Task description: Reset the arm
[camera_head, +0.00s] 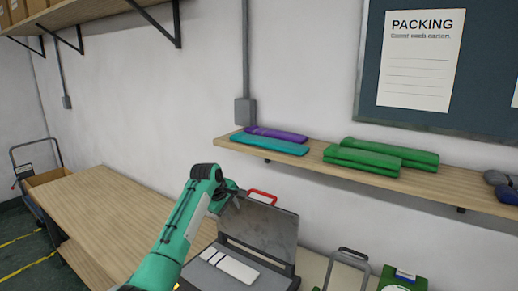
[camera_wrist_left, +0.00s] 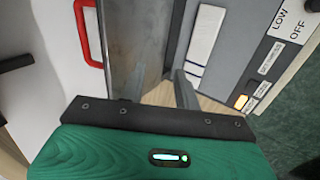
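My left arm comes in from the left in the head view. Its gripper (camera_head: 234,196) is above the open grey case, close in front of the upper left part of the raised lid (camera_head: 265,222). In the left wrist view, the two dark fingers (camera_wrist_left: 155,88) stand apart with nothing visible between them. The lid (camera_wrist_left: 142,35) and its red handle (camera_wrist_left: 88,32) show beyond them. Whether a finger touches the lid is unclear. The case base holds a pale flat bar (camera_head: 238,268), also in the wrist view (camera_wrist_left: 203,35). My right gripper is not in view.
The wooden bench (camera_head: 105,215) is clear on the left. A wall shelf (camera_head: 300,163) with purple, teal and green bundles (camera_head: 380,155) runs behind the case. A grey-framed item (camera_head: 346,268) and a green box (camera_head: 403,280) stand right of the case.

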